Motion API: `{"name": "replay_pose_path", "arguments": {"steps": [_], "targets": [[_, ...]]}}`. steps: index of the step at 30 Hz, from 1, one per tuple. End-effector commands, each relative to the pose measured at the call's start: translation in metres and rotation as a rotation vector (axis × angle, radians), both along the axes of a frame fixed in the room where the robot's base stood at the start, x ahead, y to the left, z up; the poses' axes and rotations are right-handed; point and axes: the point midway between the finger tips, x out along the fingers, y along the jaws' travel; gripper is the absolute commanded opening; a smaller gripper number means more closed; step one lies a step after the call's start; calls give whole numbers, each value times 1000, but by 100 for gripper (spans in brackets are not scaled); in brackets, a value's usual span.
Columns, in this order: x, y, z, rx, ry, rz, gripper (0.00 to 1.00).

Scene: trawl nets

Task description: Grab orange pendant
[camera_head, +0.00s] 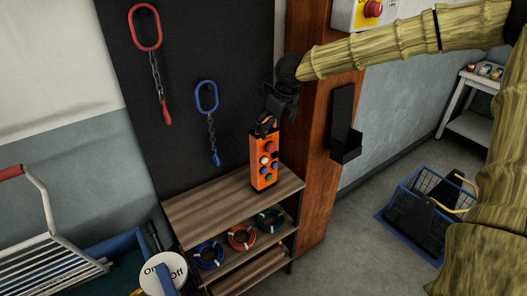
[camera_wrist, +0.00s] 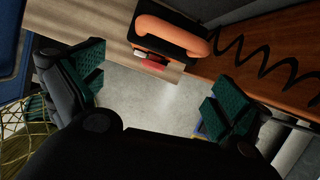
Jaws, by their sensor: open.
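The orange pendant (camera_head: 264,160) is an upright box with red, white, blue, green and dark buttons on its front, at the wooden shelf unit. I cannot tell whether it stands on the top or hangs just above it. My gripper (camera_head: 272,122) is at its upper end in the head view, overlapping its top. In the wrist view my gripper (camera_wrist: 156,92) is open, with green ridged pads wide apart and nothing between them. An orange rounded handle of the pendant (camera_wrist: 172,33) shows at the top of that view, ahead of the pads.
A wooden shelf unit (camera_head: 205,208) holds several coiled cables below. A red hook chain (camera_head: 146,28) and a blue one (camera_head: 207,97) hang on the dark board. A black holder (camera_head: 343,125) is on the brown post. A blue wire basket (camera_head: 420,210) stands at right.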

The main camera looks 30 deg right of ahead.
Motion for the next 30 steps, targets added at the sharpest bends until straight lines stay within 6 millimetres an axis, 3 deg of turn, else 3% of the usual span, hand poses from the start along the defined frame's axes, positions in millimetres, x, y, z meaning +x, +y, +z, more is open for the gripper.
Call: {"name": "replay_pose_path", "arguments": {"steps": [1,3,7,21,30], "targets": [[1,-3,14,36,-7,-32,100],[0,-6,24,69,-11,-63,100],[0,-11,30,96,-14,-90,100],[16,-12,-13,95,-13,-96,100],[21,-9,-23,95,-13,-92,100]]}}
